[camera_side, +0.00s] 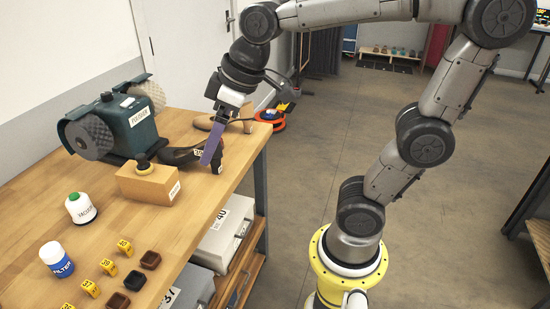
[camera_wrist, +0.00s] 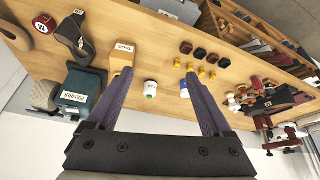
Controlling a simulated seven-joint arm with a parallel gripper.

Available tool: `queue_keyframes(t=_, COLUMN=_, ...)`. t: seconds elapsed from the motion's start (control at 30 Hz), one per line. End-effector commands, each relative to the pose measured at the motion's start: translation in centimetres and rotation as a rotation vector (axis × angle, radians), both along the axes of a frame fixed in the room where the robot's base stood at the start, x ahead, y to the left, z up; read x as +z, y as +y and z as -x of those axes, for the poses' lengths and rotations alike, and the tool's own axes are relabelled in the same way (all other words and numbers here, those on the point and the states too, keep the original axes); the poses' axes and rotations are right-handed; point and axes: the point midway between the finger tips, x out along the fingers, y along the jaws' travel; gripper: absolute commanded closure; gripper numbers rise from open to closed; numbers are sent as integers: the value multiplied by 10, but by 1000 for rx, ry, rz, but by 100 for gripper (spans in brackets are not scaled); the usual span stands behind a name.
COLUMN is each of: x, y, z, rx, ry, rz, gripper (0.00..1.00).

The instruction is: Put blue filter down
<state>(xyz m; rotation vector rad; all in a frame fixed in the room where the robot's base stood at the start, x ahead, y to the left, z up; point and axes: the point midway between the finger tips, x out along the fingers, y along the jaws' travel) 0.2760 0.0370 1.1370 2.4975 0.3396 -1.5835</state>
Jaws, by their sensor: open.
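The blue filter (camera_side: 57,260) is a small white jar with a blue label reading FILTER. It stands upright on the wooden table at the lower left of the side view. It also shows in the wrist view (camera_wrist: 185,89), beside the right-hand finger. My gripper (camera_side: 213,158) is open over the back of the table, by the dark shoe, well away from the filter. In the wrist view its two purple fingers (camera_wrist: 160,68) are spread wide with nothing held between them.
A green-capped vacuum jar (camera_side: 81,208) stands behind the filter. A wooden block (camera_side: 148,184), a green polisher (camera_side: 130,125) and a dark shoe (camera_side: 182,155) lie near my gripper. Yellow number markers (camera_side: 108,267) and small dark cups (camera_side: 135,280) sit right of the filter.

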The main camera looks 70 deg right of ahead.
Motion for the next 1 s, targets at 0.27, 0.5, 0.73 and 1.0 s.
queue_keyframes(t=0.27, x=-33, y=-31, z=93, rx=-227, ry=-42, rz=-19, gripper=16)
queue_keyframes(t=0.5, x=-46, y=-37, z=113, rx=-284, ry=-51, rz=-25, gripper=16)
queue_keyframes(t=0.73, x=-46, y=-37, z=112, rx=-283, ry=-50, rz=-24, gripper=16)
queue_keyframes(t=1.0, x=-46, y=-37, z=112, rx=-282, ry=-51, rz=-25, gripper=16)
